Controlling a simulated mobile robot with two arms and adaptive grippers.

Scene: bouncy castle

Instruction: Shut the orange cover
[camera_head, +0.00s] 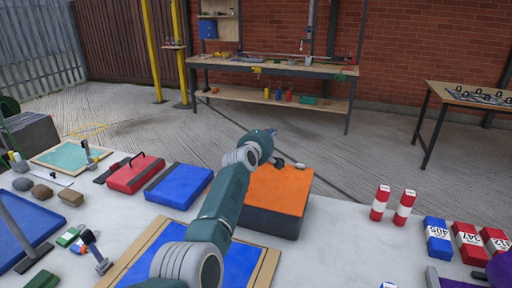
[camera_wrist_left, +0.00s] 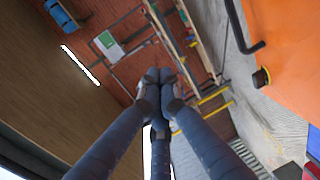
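The orange cover (camera_head: 280,190) is the top of a dark box (camera_head: 270,222) in the middle of the white table. It looks about flat on the box; I cannot tell whether a gap shows at its far side. My left arm reaches past the box's left side.
A blue case (camera_head: 179,186) and a red case (camera_head: 135,174) lie left of the box. Red and white cans (camera_head: 380,203) stand to its right, with numbered blue and red blocks (camera_head: 438,237) beyond. A workbench (camera_head: 275,68) stands at the back wall.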

